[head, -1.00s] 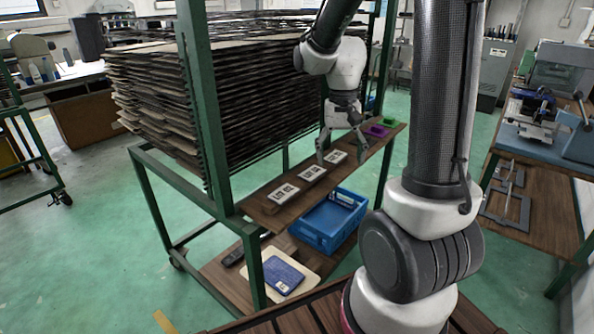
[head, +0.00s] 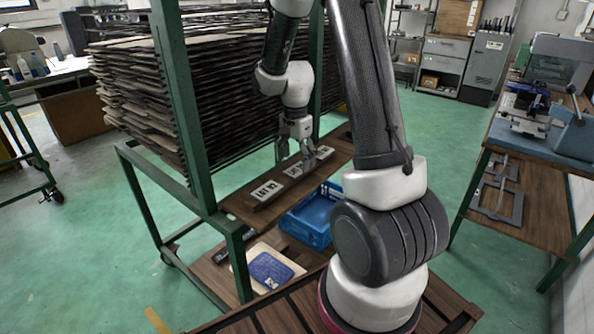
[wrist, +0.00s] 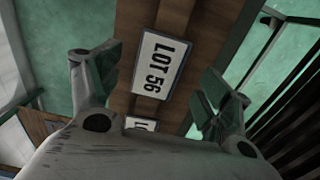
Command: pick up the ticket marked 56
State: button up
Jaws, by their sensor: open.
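The ticket marked LOT 56 (wrist: 163,64), a white plate with a black border and black text, lies on the brown wooden shelf in the wrist view. It shows between and beyond the fingers of my gripper (wrist: 158,86), which is open and empty. A second white ticket (wrist: 139,123) is mostly hidden by my gripper's palm. In the head view my gripper (head: 297,158) is low over a row of white tickets, close to the middle one (head: 292,170). I cannot tell there which ticket reads 56.
The tickets sit on a narrow wooden shelf (head: 237,207) of a green rack. A blue crate (head: 318,237) and a blue item (head: 270,268) are on the lower shelf. A tall stack of dark racks (head: 225,95) and a green post (head: 180,110) stand left of my gripper.

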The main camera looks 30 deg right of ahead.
aim_at(297, 170)
jog(key=shift+f, duration=1)
jog(key=shift+f, duration=0.25)
jog(key=c, duration=0.9)
